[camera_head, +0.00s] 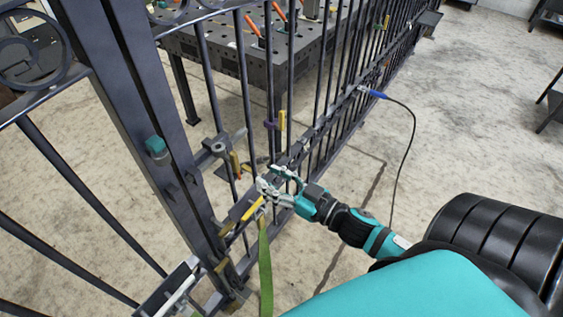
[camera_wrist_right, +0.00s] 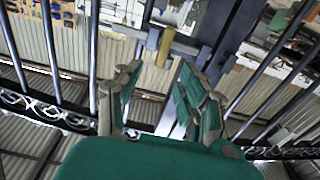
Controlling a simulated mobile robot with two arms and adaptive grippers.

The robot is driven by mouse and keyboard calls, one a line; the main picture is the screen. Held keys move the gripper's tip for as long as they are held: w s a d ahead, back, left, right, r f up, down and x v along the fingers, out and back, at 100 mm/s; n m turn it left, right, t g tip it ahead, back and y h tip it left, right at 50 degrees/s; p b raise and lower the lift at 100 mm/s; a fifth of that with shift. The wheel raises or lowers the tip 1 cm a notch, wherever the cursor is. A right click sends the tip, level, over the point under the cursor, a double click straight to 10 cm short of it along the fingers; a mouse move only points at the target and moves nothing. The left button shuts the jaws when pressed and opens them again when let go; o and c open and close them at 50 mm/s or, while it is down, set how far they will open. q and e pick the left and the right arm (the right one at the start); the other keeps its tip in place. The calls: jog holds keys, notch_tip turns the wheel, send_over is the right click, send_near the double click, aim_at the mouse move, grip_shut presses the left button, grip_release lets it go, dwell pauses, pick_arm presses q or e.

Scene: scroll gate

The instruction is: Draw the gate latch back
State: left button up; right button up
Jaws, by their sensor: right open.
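The dark metal gate (camera_head: 247,85) stands upright across the left of the head view. A grey latch (camera_head: 218,146) sits at its post, with a short yellow handle (camera_head: 235,165) hanging by it. In the right wrist view the yellow handle (camera_wrist_right: 165,48) hangs from a grey bar, ahead of my fingertips. My right gripper (camera_head: 270,180) is open in front of the bars, low and right of the handle. In the right wrist view its teal fingers (camera_wrist_right: 157,78) are apart with nothing visibly held between them. My left gripper is not in view.
A thick gate post (camera_head: 135,110) carries a teal block (camera_head: 157,147). A green strap (camera_head: 265,265) hangs below my right gripper. A blue-ended black cable (camera_head: 413,125) runs from the gate to the floor. A perforated table (camera_head: 225,50) stands behind the bars.

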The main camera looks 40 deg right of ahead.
jog(key=v, duration=0.2)
jog(key=shift+s+d, duration=0.1)
jog(key=shift+s, duration=0.15)
jog(key=s+d+f+m+g+h, duration=0.1)
jog(key=s+d+f+g+h, duration=0.15)
jog(key=f, duration=0.85)
jog(key=s+d+f+m+g+h, duration=0.1)
jog(key=s+f+g+h, duration=0.15)
jog(key=f, duration=0.95)
jog(key=s+d+f+m+g+h, duration=0.1)
jog(key=s+d+f+g, duration=0.15)
jog(key=f, duration=0.85)
jog(key=s+a+f+g, duration=0.4)
jog(key=s+f, duration=0.5)
jog(key=s, duration=0.3)
jog(key=s+a+f+n+g, duration=0.1)
jog(key=s+a+f+g, duration=0.3)
jog(key=s+f, duration=0.5)
jog(key=s, duration=0.4)
jog(key=shift+a+f, duration=0.2)
jog(key=shift+f, duration=0.2)
jog(key=shift+g, duration=0.25)
